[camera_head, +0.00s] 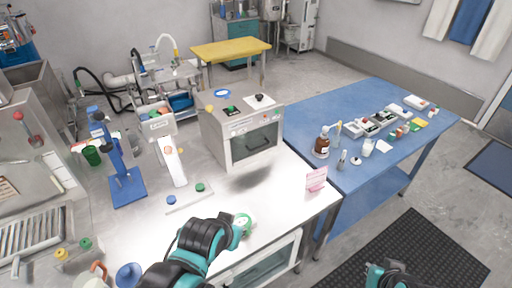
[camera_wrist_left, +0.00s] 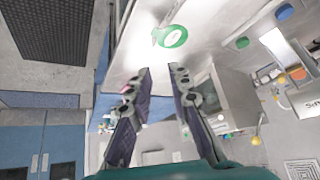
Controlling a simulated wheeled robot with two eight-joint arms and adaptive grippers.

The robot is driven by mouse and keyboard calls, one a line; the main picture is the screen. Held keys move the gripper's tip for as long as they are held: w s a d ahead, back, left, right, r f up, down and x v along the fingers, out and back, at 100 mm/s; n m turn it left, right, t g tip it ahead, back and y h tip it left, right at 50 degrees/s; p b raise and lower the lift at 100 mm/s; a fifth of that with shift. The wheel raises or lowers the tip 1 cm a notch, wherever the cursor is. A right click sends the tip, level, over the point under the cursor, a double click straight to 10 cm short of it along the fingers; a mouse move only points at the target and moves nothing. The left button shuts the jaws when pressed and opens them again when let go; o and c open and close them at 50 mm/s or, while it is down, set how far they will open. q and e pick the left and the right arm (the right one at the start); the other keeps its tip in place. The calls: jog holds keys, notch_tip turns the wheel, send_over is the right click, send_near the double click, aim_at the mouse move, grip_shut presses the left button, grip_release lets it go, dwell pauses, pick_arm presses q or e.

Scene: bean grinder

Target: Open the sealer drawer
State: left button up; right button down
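A light grey box-shaped machine (camera_head: 240,132) with a dark front window and buttons on top stands on the metal counter; I take it for the sealer, though its label is too small to read. Its window panel (camera_head: 255,141) looks shut. My left gripper (camera_head: 240,235) is over the counter's front part, apart from this machine; its fingers are mostly hidden in the head view. In the left wrist view, the left gripper (camera_wrist_left: 162,72) is open with nothing between its fingers. Only part of my right arm shows, at the bottom right of the head view; its fingers cannot be made out.
A green ring (camera_head: 243,222) is on the counter near my left gripper. A blue table (camera_head: 370,170) holds bottles and small items. Bare counter lies before the machine.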

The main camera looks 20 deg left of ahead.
pick_arm(q)
jog(key=w+a+r+m+y, duration=0.1)
jog(key=w+a+y, duration=0.1)
jog(key=w, duration=0.4)
jog(key=w+a+r+m+y, duration=0.1)
jog(key=w+a+r, duration=0.1)
jog(key=w, duration=0.4)
jog(key=m+t+y+b, duration=0.1)
jog(key=m+y, duration=0.3)
jog(key=y, duration=0.1)
send_near(260, 147)
jog(key=s+a+r, duration=0.2)
jog(key=s+a, duration=0.2)
jog(key=s, duration=0.2)
jog(key=w+d+f+m+t+y, duration=0.2)
jog(key=w+d+f+y, duration=0.15)
jog(key=w+f, duration=0.35)
jog(key=x, duration=0.2)
jog(key=b+x, duration=0.1)
jog(key=x, duration=0.2)
jog(key=r+b+x, duration=0.1)
jog(key=x, duration=0.2)
jog(key=shift+w+d, duration=0.1)
jog(key=shift+w, duration=0.15)
grip_shut()
